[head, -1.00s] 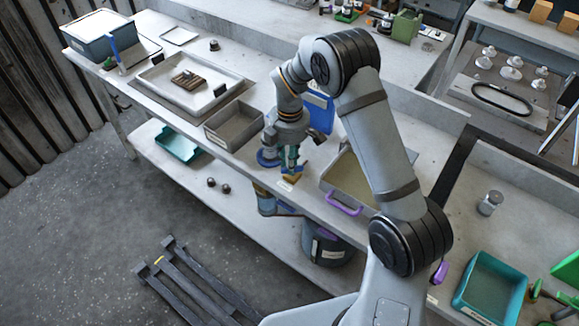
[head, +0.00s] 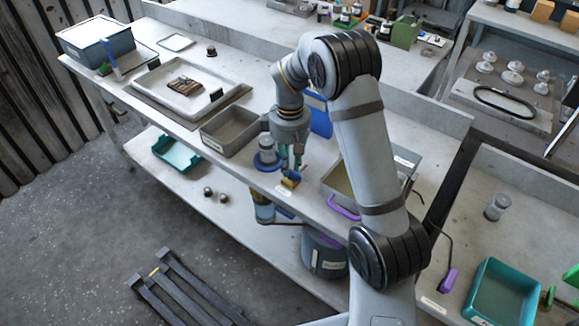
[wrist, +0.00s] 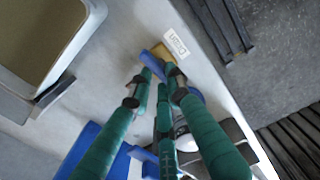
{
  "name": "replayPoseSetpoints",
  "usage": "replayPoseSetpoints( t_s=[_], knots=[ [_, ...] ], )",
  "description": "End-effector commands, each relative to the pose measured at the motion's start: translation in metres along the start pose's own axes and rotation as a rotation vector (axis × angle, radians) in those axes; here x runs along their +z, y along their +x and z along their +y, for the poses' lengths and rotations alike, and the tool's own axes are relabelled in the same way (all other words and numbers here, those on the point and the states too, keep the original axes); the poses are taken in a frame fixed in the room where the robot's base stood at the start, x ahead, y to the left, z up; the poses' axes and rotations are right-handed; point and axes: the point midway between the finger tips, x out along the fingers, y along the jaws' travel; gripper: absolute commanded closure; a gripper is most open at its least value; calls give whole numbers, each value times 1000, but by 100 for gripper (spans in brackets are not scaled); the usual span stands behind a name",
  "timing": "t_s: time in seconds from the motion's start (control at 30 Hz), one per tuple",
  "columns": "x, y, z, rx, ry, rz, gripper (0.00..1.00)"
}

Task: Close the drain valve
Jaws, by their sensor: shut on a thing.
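The drain valve (head: 290,183), a small brass body with a blue lever, sits at the bench's front edge by a white label. In the wrist view its brass body (wrist: 160,50) and blue lever (wrist: 152,62) show just beyond my fingertips. My gripper (head: 291,171) has green fingers pointing down at the valve. In the wrist view the fingertips (wrist: 159,76) are close on either side of the blue lever, and the gripper is shut on it. The fingers partly hide the lever, so its exact angle is hard to tell.
A blue-ringed fitting (head: 267,160) stands just left of my gripper. A grey bin (head: 229,130) is further left, and a tray with a purple handle (head: 343,207) is to the right. A dark bucket (head: 325,255) stands below. Bench space behind the valve is partly clear.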

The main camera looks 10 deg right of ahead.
Motion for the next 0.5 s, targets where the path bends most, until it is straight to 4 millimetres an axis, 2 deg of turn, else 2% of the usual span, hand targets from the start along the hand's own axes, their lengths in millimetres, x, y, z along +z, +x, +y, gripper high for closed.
replayPoseSetpoints(
  t_s=[0.5],
  knots=[
    [0,0,0,-1,61,-1,100]
  ],
)
